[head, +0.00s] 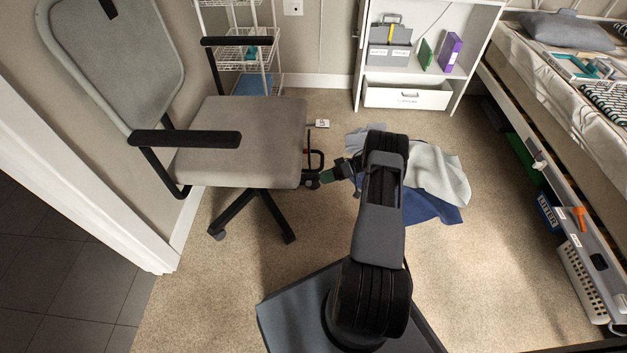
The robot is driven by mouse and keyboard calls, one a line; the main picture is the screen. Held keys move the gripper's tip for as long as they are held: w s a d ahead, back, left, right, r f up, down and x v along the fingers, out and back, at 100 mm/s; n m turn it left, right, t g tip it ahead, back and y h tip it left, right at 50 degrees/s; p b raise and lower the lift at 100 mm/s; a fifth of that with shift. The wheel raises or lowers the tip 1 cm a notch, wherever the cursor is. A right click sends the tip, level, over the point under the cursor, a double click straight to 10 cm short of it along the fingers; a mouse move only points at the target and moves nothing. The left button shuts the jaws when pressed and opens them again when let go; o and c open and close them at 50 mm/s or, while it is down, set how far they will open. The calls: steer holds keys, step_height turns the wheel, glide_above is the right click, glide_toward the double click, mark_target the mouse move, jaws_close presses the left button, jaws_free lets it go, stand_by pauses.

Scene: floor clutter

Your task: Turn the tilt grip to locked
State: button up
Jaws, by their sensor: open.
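A grey office chair (245,125) with black armrests stands at the left, its seat facing right. At the right side of its seat there is a black looped handle (320,156) with a small red part, which looks like the tilt grip. A small white tag (322,123) sticks out above it; its print is too small to read. My gripper (328,176), with green at its tips, is open just below the handle, near the seat's edge. I cannot tell whether it touches the handle. The grip's lock position cannot be made out.
Grey and blue cloths (435,172) lie on the carpet behind my arm. A white shelf (425,55) and a wire trolley (245,45) stand at the back wall. A bed (545,110) lines the right side. Carpet is clear at lower right.

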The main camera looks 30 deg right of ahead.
steer(key=v, duration=0.7)
steer(key=shift+r, duration=0.1)
stand_by(0.4)
